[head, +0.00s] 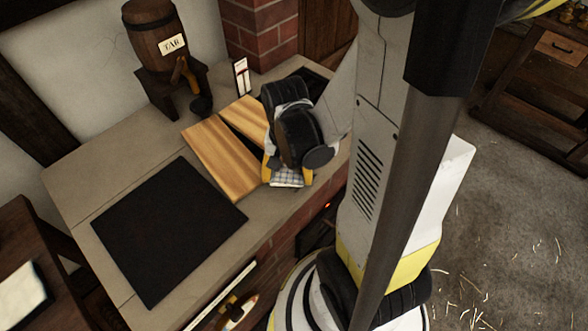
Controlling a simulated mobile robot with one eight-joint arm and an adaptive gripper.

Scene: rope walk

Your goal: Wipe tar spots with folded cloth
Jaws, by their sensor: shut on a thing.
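My gripper (288,174) points down at the counter's front edge, beside the wooden boards. Its yellow-sided fingers are shut on a grey-white checked cloth (287,180), of which only a small part shows below them. Two pale wooden boards (217,160) lie on the stone counter (75,180), with a dark strip between them. My wrist covers the right end of the boards. I make out no tar spots; the spot under the gripper is hidden. I cannot tell whether the cloth touches the counter.
A black mat (167,230) lies flat at the left of the counter. A wooden barrel labelled TAR (152,35) stands on a stand at the back. A small card (241,77) stands near the brick pillar (260,35). A dark wooden table (25,255) is at the left.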

